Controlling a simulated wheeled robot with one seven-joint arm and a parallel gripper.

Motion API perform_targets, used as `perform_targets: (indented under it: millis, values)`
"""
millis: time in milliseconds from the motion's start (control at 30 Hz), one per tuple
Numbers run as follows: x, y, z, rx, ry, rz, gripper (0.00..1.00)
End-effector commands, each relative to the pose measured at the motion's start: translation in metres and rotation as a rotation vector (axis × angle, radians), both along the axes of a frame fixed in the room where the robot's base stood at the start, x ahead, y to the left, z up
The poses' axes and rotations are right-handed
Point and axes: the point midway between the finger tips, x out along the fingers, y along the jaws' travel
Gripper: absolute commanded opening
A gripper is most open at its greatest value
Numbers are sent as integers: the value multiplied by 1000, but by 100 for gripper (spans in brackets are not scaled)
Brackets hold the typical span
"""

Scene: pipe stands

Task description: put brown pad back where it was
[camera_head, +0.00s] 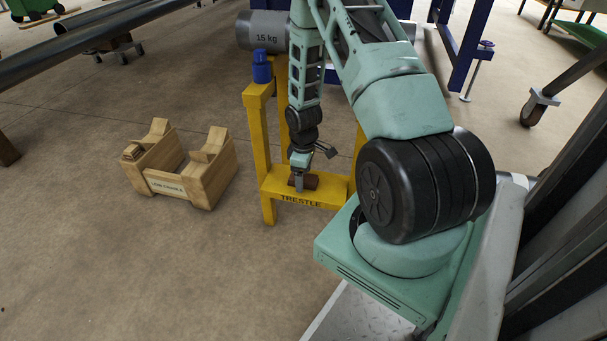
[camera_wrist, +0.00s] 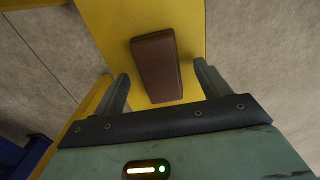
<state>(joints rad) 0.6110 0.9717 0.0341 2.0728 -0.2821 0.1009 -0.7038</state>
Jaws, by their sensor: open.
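The brown pad (camera_wrist: 157,68) lies flat on the yellow shelf of the trestle (camera_wrist: 108,22) in the wrist view. In the head view the brown pad (camera_head: 310,182) shows in part beside my gripper (camera_head: 298,184), on the shelf marked TRESTLE (camera_head: 330,198). My gripper also shows in the wrist view (camera_wrist: 160,85), open, with one finger on each side of the pad's near end. Gaps show between the fingers and the pad. The head view hides part of the pad behind the gripper.
A wooden cradle (camera_head: 200,180) stands on the floor to the left. A blue object (camera_head: 262,68) sits on the trestle's left post, near a grey 15 kg pipe (camera_head: 264,30). Blue frame legs (camera_head: 468,45) stand behind right. The floor at lower left is clear.

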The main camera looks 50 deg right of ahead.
Motion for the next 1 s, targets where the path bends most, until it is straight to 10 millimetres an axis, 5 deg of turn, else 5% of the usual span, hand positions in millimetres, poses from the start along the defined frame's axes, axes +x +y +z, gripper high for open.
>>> perform_targets:
  millis: [1000]
  values:
    - [0, 0, 58, 0, 0, -1, 75]
